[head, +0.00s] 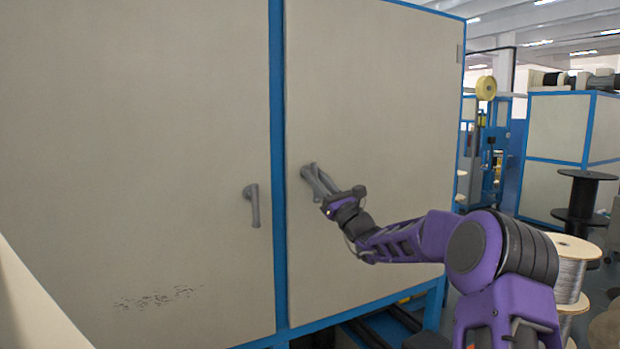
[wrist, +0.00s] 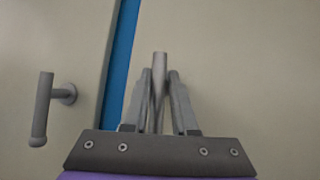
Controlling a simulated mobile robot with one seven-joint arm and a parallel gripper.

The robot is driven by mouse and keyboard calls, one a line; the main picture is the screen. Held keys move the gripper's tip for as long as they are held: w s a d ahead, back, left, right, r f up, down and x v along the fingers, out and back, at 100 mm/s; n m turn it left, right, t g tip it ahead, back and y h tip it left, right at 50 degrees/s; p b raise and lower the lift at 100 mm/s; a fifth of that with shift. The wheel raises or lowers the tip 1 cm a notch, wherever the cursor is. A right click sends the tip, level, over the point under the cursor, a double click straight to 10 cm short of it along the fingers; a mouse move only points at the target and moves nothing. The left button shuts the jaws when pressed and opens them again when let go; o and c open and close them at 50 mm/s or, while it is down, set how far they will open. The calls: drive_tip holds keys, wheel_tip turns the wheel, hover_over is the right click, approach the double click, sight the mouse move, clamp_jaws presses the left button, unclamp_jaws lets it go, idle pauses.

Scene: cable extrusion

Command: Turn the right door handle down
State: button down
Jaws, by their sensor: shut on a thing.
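The right door handle (head: 307,170) is a grey lever on the beige right door (head: 370,90), near that door's left edge. My gripper (head: 317,180) reaches it from the lower right and is shut on its lever. In the wrist view, the lever's end (wrist: 160,58) stands up between the two fingertips of my gripper (wrist: 160,78). The fingers hide most of the lever, so its exact tilt is hard to tell. The right door looks closed against the blue frame.
The left door (head: 130,120) has a similar grey handle (head: 252,205), its lever hanging down, also visible in the wrist view (wrist: 43,108). A blue post (head: 278,150) separates the doors. Wire spools (head: 572,265) stand at the right, beyond my arm.

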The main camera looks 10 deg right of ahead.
drive_tip(key=shift+m+t+h, duration=0.3)
drive_tip(key=shift+m+h, duration=0.2)
drive_tip(key=shift+m, duration=0.5)
drive_tip(key=c, duration=0.7)
unclamp_jaws()
drive_tip(key=shift+f, duration=0.1)
drive_tip(key=v, duration=1.7)
drive_tip(key=shift+f, duration=0.2)
drive_tip(key=shift+s, duration=0.1)
